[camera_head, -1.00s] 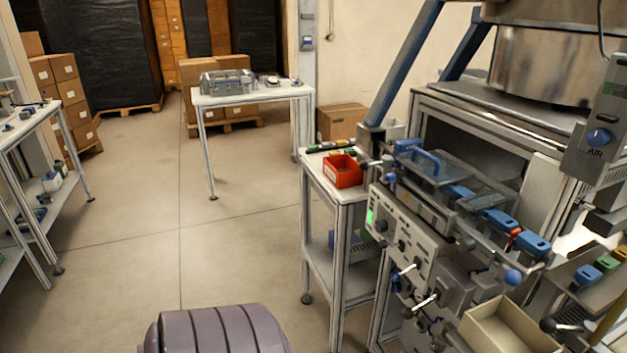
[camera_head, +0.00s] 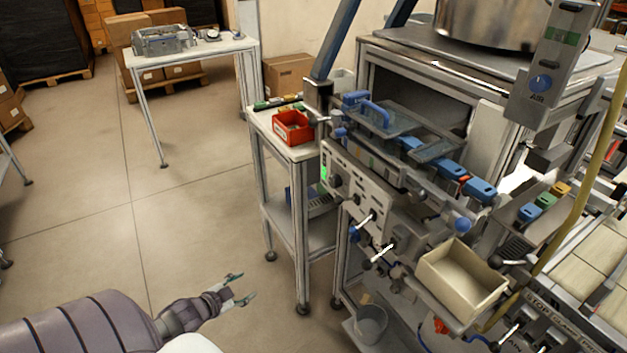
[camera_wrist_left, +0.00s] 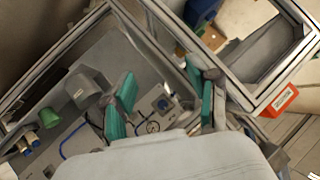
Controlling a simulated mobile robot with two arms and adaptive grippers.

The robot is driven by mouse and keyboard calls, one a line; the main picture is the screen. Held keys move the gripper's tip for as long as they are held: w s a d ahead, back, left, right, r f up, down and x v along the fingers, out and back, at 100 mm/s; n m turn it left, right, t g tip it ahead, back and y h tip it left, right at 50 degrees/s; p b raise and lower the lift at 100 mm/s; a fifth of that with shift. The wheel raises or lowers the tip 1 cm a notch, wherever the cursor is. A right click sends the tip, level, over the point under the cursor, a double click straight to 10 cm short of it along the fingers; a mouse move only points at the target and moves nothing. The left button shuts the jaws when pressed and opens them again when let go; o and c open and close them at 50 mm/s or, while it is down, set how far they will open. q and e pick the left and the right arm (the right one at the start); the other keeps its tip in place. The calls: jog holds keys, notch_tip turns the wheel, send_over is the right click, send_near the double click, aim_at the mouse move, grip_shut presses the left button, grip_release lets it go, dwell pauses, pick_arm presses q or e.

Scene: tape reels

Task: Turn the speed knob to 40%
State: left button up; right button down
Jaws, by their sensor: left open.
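The grey control panel (camera_head: 348,205) is on the front of the machine, with a lit green display (camera_head: 324,172) at its left end. Small dark knobs (camera_head: 336,181) sit along it; their labels and settings are too small to read, so I cannot tell which is the speed knob. My left gripper (camera_head: 243,288) is open and empty, low over the floor, left of the machine and well apart from the panel. Its teal fingers also show spread in the left wrist view (camera_wrist_left: 160,98), where no panel knob is clearly recognisable. My right gripper is out of view.
A side table with a red bin (camera_head: 293,128) stands between my left gripper and the machine. Pale-tipped handles (camera_head: 382,254) and an open beige box (camera_head: 462,282) project from the machine's front. A blue AIR knob (camera_head: 541,83) is at upper right. Floor (camera_head: 185,235) at left is clear.

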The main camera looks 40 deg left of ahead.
pick_arm(q)
jog(key=w+d+r+m+t+h, duration=0.1)
jog(key=w+r+m+t+h, duration=0.15)
jog(key=r, duration=0.55)
jog(key=w+r+m+t+h, duration=0.1)
jog(key=w+r, duration=0.3)
jog(key=r, duration=0.5)
jog(key=m+h, duration=0.4)
jog(key=h, duration=0.1)
send_near(332, 183)
jog(key=shift+t+y, duration=0.25)
jog(key=shift+t, duration=0.2)
jog(key=x, duration=0.3)
jog(key=p+x, duration=0.1)
jog(key=x, duration=0.3)
jog(key=shift+w+d+f, duration=0.35)
jog(key=shift+w+d, duration=0.2)
jog(key=shift+w, duration=0.35)
grip_shut()
